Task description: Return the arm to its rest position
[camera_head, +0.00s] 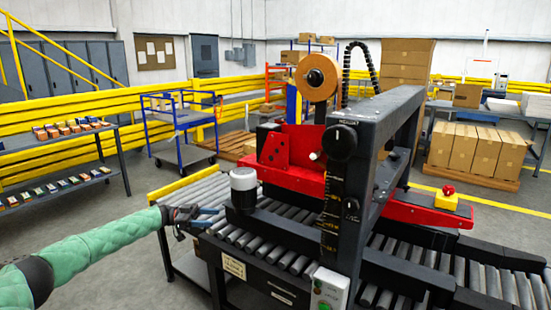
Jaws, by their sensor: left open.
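My left arm, in a green padded sleeve, comes in from the lower left of the head view. Its gripper (197,216) is open, with its dark fingers pointing right, near the left end of the machine's roller conveyor (223,228). I see nothing held between the fingers. From this angle I cannot tell whether it touches the conveyor edge. The black and red box-sealing machine (345,170) stands just to the right, with a tan tape roll (318,77) on top. My right gripper is not in view.
A white-topped motor (243,187) stands close to the right of the left gripper. A control box with a green button (328,290) is at the machine's front. A blue cart (183,140), a shelf of small boxes (60,185) and stacked cartons (475,150) stand farther back. Floor is open at left.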

